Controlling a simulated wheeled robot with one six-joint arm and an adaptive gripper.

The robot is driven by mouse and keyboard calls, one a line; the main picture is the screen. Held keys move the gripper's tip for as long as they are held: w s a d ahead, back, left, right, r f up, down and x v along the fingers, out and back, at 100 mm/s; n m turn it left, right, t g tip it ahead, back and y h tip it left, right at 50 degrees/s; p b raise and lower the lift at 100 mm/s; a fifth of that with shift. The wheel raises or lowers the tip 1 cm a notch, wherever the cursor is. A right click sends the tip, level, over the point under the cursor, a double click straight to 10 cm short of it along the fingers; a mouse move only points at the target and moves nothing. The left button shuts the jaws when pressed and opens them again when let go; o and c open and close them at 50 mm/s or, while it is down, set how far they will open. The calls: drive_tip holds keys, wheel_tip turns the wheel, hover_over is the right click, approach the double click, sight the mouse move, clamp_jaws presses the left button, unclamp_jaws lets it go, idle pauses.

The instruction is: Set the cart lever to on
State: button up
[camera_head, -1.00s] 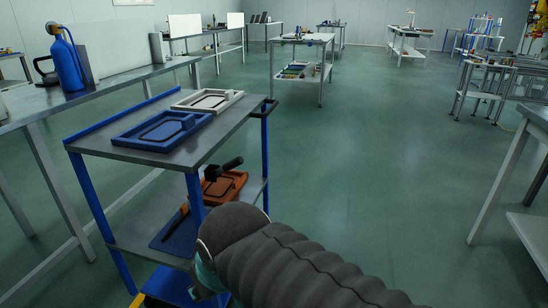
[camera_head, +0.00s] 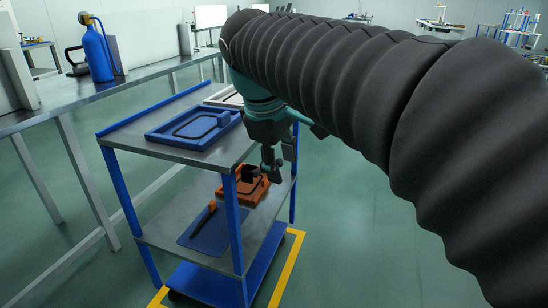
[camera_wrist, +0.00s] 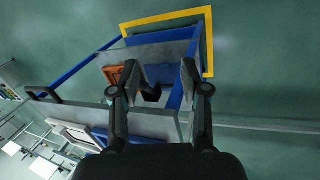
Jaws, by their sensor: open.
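The cart (camera_head: 190,150) stands at the centre-left, with blue posts and grey shelves. On its middle shelf sits an orange fixture (camera_head: 262,190) with a black lever (camera_head: 247,173). My gripper (camera_head: 277,170) is beside the cart, near the fixture, and covers part of the lever in the head view. In the wrist view my gripper (camera_wrist: 157,75) has its two fingers wide apart. The black lever (camera_wrist: 151,92) appears between them, beside the orange fixture (camera_wrist: 112,75). I cannot tell how far beyond the fingertips it is. The lever's full handle and its setting are unclear.
The cart's top shelf, holding a blue panel (camera_head: 195,128) and a partly hidden white panel (camera_head: 225,96), is above the lever. A blue mat (camera_head: 210,230) with an orange-handled tool lies on the middle shelf. A long bench (camera_head: 125,88) stands left. Yellow tape (camera_head: 288,265) marks the floor.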

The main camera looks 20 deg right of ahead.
sight(279, 159)
drive_tip(key=w+a+r+n+g+h, duration=0.2)
drive_tip(key=w+a+r+n+h, duration=0.15)
drive_tip(key=w+r, duration=0.35)
drive_tip(key=shift+n+y, duration=0.25)
drive_tip(key=shift+y, duration=0.2)
drive_tip(key=x, duration=0.4)
drive_tip(key=b+x, duration=0.1)
drive_tip(key=x, duration=0.4)
drive_tip(key=w+b+x, duration=0.1)
drive_tip(key=x, duration=0.4)
drive_tip(key=shift+w+a+f, duration=0.15)
drive_tip(key=shift+f, duration=0.05)
drive_tip(key=shift+c, duration=0.3)
clamp_jaws()
